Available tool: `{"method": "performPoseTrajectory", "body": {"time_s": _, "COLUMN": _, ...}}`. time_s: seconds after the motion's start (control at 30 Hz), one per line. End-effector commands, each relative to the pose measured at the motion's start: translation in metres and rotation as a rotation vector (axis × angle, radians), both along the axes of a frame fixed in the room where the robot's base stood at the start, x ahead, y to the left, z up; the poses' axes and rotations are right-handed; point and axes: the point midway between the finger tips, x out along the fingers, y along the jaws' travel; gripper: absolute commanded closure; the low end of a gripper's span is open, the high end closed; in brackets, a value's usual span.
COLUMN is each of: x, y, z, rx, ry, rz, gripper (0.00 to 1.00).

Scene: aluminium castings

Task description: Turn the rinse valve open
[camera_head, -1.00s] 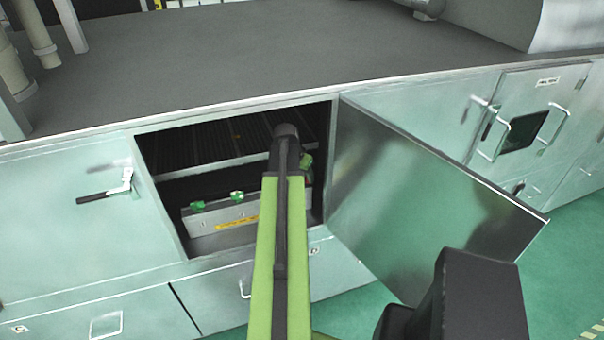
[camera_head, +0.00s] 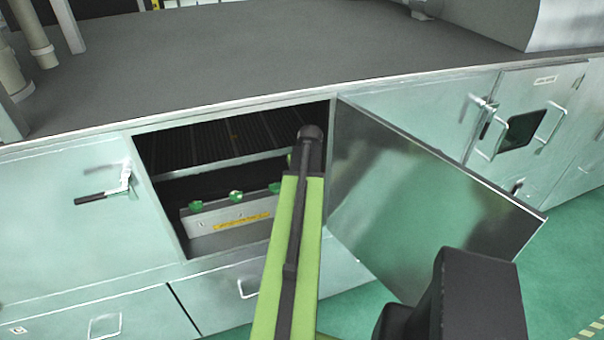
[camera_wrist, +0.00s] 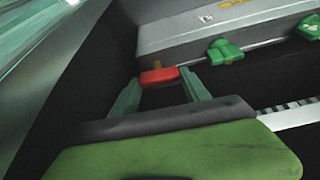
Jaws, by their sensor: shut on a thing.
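A red valve handle (camera_wrist: 160,76) shows in the wrist view, between the two fingertips of my gripper (camera_wrist: 162,80). My gripper is shut on it. Green valve handles sit in the same row; one (camera_wrist: 225,52) is close by in the wrist view and another (camera_wrist: 310,27) is at its right edge. In the head view, green handles (camera_head: 236,197) stand along the top of a grey metal box (camera_head: 205,223) inside the open cabinet. My arm hides the red handle and my fingers there. I cannot read which handle is the rinse valve.
The cabinet's metal door (camera_head: 420,195) stands open to the right of my arm. The cabinet's left front panel (camera_head: 60,225) carries a black-handled latch (camera_head: 95,198). A slatted rack (camera_head: 215,140) lies above the box inside. A dark wall is close to my gripper's left in the wrist view.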

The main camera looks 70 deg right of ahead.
Motion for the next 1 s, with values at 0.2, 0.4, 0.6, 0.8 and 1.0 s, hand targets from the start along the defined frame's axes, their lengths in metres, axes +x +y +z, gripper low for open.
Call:
{"method": "performPoseTrajectory", "body": {"time_s": 0.2, "x": 0.0003, "y": 0.0004, "z": -0.0004, "rx": 0.003, "ry": -0.001, "rz": 0.062, "gripper": 0.86}}
{"method": "performPoseTrajectory", "body": {"time_s": 0.4, "x": 0.0003, "y": 0.0008, "z": -0.0005, "rx": 0.003, "ry": 0.001, "rz": 0.081, "gripper": 0.86}}
{"method": "performPoseTrajectory", "body": {"time_s": 0.6, "x": 0.0003, "y": 0.001, "z": -0.0006, "rx": 0.003, "ry": 0.001, "rz": 0.083, "gripper": 0.86}}
{"method": "performPoseTrajectory", "body": {"time_s": 0.8, "x": 0.0002, "y": 0.001, "z": -0.0006, "rx": 0.004, "ry": 0.001, "rz": 0.082, "gripper": 0.36}}
{"method": "performPoseTrajectory", "body": {"time_s": 1.0, "x": 0.0, "y": 0.0005, "z": -0.0004, "rx": 0.002, "ry": 0.001, "rz": 0.08, "gripper": 0.24}}
